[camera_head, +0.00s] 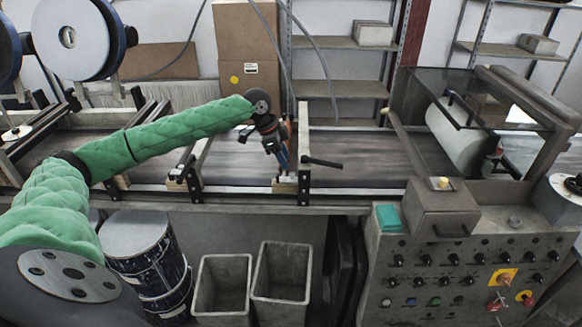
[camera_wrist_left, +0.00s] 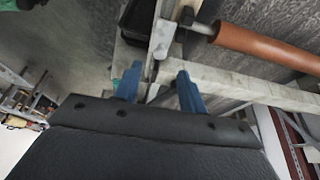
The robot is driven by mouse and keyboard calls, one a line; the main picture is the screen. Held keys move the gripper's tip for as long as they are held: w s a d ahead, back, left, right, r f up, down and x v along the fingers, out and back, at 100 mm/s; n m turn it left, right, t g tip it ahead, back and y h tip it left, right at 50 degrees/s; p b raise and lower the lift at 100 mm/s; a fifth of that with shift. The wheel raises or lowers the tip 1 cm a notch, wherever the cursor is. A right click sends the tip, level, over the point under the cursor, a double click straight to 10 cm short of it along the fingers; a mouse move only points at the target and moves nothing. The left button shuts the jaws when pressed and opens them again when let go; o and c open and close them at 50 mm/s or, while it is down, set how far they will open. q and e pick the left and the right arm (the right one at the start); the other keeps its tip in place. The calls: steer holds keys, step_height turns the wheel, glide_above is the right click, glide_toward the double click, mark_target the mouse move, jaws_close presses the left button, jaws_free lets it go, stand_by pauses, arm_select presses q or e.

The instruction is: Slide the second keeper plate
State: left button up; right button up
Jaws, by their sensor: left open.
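My left gripper (camera_head: 284,166) reaches down over the conveyor's near rail, at the second upright bracket (camera_head: 303,150). Its blue fingers also show in the left wrist view (camera_wrist_left: 158,78), parted on either side of a narrow pale metal part. This part could be the keeper plate, but I cannot tell for sure. Whether the fingers touch it is unclear. In the head view, the fingertips and my wrist partly hide the spot above a small light block (camera_head: 285,184) on the rail. Another bracket (camera_head: 192,165) with a dark knob stands further left. My right gripper is not in view.
A dark-gripped lever (camera_head: 322,162) sticks out right of the bracket; a rod with a brown grip (camera_wrist_left: 265,50) shows in the wrist view. The conveyor belt (camera_head: 360,150) is bare there. A control console (camera_head: 450,265) stands front right, and two bins (camera_head: 283,270) stand below the rail.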

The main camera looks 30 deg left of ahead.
mark_target(291, 173)
arm_select(q)
steer(key=p+x, duration=0.1)
steer(key=x, duration=0.2)
steer(key=shift+s+a, duration=0.15)
steer(key=shift+p+x, duration=0.35)
steer(key=shift+x, duration=0.75)
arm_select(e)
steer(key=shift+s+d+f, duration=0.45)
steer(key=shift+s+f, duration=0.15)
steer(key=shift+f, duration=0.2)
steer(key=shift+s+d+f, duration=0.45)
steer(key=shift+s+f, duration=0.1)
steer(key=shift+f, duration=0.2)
arm_select(q)
steer(key=shift+c, duration=0.4)
jaws_close()
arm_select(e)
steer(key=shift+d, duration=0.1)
